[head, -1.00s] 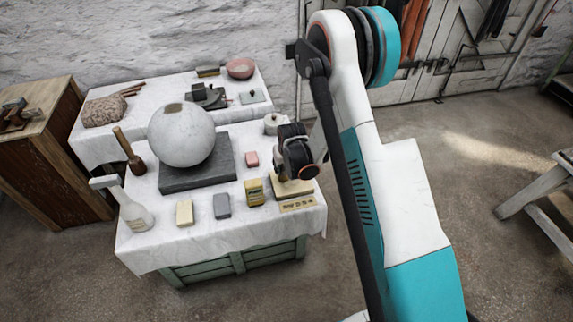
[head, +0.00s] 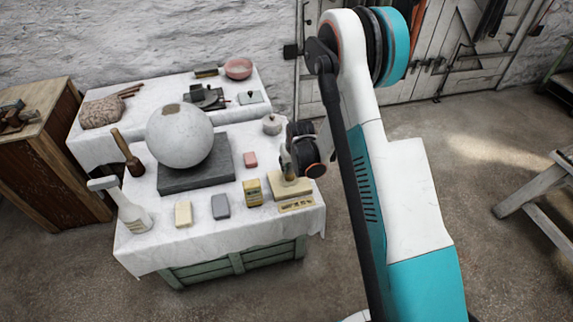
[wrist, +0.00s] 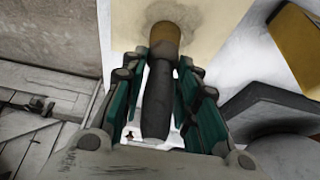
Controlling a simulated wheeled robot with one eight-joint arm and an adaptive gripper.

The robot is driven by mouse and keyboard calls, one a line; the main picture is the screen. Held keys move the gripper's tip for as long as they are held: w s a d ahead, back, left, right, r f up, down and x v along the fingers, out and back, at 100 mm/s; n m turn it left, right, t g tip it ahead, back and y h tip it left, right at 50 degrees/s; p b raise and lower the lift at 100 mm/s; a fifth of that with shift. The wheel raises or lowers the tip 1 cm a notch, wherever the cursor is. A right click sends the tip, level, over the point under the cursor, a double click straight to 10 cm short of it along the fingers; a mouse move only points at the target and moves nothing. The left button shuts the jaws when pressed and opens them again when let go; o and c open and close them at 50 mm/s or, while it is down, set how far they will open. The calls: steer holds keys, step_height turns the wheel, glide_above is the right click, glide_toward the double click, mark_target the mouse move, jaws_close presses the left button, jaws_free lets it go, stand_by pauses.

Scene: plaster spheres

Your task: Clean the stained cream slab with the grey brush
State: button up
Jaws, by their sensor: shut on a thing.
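The cream slab (head: 299,188) lies at the front right of the cloth-covered table. In the wrist view the slab (wrist: 225,28) fills the top middle and bears a brownish smudge around the brush's end. My gripper (head: 290,172) is above the slab. In the wrist view my gripper (wrist: 170,100) is shut on the brush's dark grey handle (wrist: 156,105). The brush (wrist: 165,38) has a tan-brown end pointing at the slab. Whether it touches the slab I cannot tell. In the head view my gripper mostly hides the brush.
A label plate (head: 296,204) lies at the slab's front edge. A yellow box (head: 252,192), grey block (head: 221,206) and cream block (head: 183,214) stand to the left. A pink block (head: 250,159) and lidded pot (head: 271,125) are behind. A plaster sphere (head: 180,137) rests on a dark base.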

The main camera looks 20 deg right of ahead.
steer(key=shift+a, duration=0.15)
steer(key=shift+a, duration=1.4)
steer(key=shift+d+r, duration=0.1)
steer(key=shift+d+r, duration=0.65)
steer(key=shift+d, duration=0.05)
steer(key=shift+r+p, duration=0.85)
steer(key=shift+r, duration=0.35)
steer(key=shift+s+r, duration=0.1)
